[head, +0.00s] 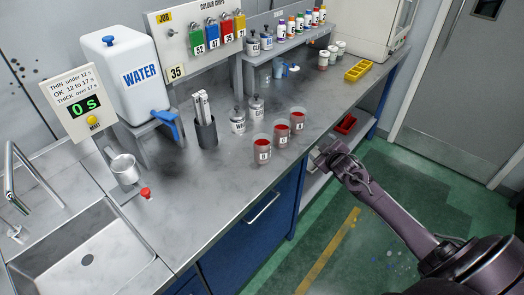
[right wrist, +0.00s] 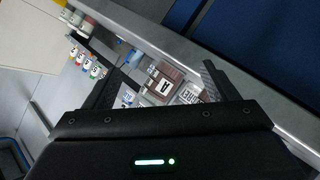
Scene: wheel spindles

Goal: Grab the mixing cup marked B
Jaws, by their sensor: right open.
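Three clear mixing cups with red contents stand in a slanting row near the counter's front edge: a front cup (head: 262,148), a middle cup (head: 281,134) and a back cup (head: 297,120). Their letters are too small to read surely in the head view. In the right wrist view a cup marked A (right wrist: 163,86) shows between the fingers, some way beyond them. I cannot make out a B there. My right gripper (head: 322,153) is open and empty, to the right of the cups by the counter edge, apart from them. My left gripper is out of view.
A yellow tray (head: 358,70) is at the back right. The counter before the holder is clear.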

